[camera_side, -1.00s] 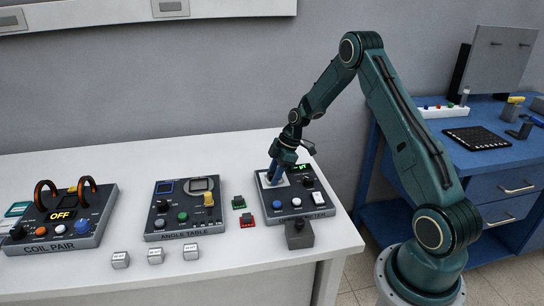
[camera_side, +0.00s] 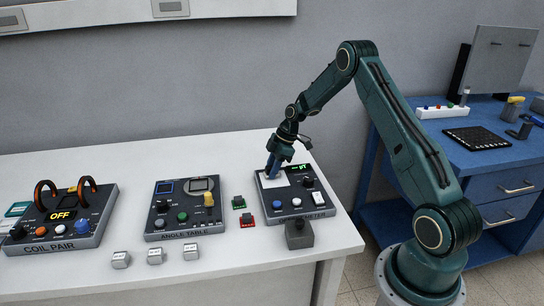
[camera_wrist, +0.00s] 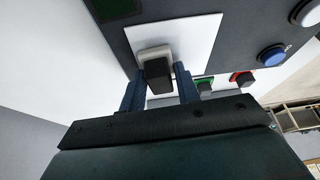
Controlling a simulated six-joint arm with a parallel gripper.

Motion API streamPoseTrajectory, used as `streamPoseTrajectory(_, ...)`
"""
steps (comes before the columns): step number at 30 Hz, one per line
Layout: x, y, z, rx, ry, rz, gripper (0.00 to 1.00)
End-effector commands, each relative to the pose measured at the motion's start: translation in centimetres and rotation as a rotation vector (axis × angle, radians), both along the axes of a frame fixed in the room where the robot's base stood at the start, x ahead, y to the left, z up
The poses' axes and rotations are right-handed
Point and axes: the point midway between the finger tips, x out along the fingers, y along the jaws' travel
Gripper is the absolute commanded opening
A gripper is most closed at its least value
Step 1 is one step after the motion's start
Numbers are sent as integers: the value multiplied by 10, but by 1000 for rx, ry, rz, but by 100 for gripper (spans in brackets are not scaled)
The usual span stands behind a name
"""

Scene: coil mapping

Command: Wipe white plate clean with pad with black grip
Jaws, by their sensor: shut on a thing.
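The white plate (camera_side: 277,180) is a flat panel on the dark magnetometer-like box (camera_side: 318,207) at the right of the white table. It also shows in the wrist view (camera_wrist: 192,40), where its visible part looks plain white with no mark I can make out. The pad, pale with a black grip (camera_wrist: 157,74), is between my fingers in the wrist view and appears over the plate; I cannot tell if it touches. My gripper (camera_side: 270,173) points down at the plate's far left part, shut on the black grip. The plate under the pad is hidden.
The box has a blue knob (camera_side: 277,205), a black knob (camera_side: 308,182) and a lit display (camera_side: 302,168). Small green (camera_side: 239,202) and red (camera_side: 247,220) blocks lie left of it. A grey block (camera_side: 299,234) stands in front. The angle table (camera_side: 185,210) is further left.

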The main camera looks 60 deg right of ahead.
Motion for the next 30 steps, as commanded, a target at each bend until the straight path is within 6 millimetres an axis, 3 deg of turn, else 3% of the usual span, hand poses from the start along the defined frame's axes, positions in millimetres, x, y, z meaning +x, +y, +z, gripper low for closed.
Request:
streamPoseTrajectory(6,11,-12,-1,-1,-1,0,10)
streamPoseTrajectory(11,4,-18,0,0,2,-3,10)
streamPoseTrajectory(30,-32,20,-1,2,3,2,10)
